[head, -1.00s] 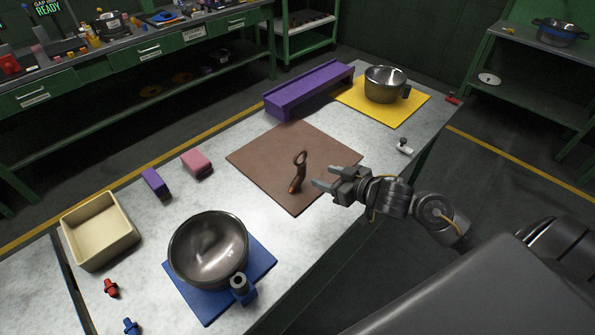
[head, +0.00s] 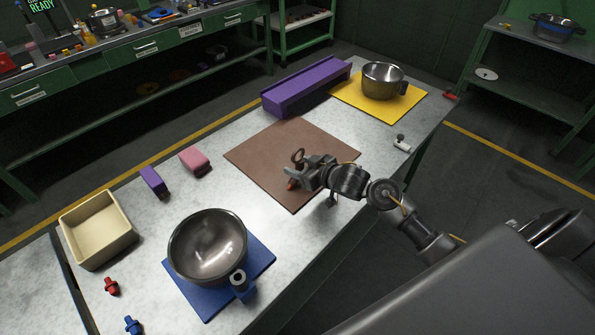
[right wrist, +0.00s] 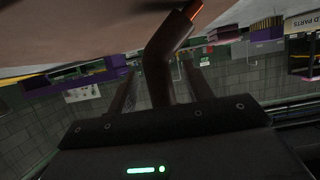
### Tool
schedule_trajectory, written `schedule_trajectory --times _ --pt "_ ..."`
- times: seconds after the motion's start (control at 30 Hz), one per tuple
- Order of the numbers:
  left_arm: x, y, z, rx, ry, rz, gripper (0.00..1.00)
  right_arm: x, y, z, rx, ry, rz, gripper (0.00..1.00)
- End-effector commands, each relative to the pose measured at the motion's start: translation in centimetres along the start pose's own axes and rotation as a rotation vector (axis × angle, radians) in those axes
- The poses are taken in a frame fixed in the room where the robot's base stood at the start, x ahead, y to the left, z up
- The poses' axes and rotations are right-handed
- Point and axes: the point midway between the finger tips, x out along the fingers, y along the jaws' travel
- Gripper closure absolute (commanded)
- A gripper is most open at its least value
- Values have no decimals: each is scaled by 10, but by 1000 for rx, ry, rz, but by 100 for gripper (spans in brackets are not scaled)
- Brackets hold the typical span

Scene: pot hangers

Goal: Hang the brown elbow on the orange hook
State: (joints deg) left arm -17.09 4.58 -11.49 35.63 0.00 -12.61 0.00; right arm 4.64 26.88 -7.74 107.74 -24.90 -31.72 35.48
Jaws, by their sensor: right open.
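The brown elbow (head: 298,156) is on the brown mat (head: 270,155), with a ring at its upper end and an orange tip at its lower end. My right gripper (head: 293,176) is open at the elbow and hides its middle. In the right wrist view the bent brown elbow (right wrist: 158,72) lies between the two open fingers (right wrist: 160,88), with its orange end at the top. Whether the fingers touch it I cannot tell. I cannot make out an orange hook. My left gripper is out of view.
A purple channel (head: 305,88) and a steel pot (head: 382,80) on a yellow mat are behind. A steel bowl (head: 208,245) on a blue mat, a beige bin (head: 98,230), purple block (head: 153,180) and pink block (head: 195,161) are left. A white fitting (head: 402,144) is right.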

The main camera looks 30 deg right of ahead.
Motion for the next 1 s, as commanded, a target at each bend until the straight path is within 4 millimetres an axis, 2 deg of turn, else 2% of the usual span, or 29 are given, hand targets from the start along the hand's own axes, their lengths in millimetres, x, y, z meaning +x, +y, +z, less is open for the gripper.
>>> schedule_trajectory --times 0.2,0.23,0.6,1.0 --pt "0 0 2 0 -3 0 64 1 0 0 0 0 0 49" --pt "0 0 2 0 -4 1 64 1 0 0 0 0 0 52" --pt "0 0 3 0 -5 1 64 1 0 0 0 0 0 100" --pt "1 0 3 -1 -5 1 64 -2 0 -8 0 2 1 100"
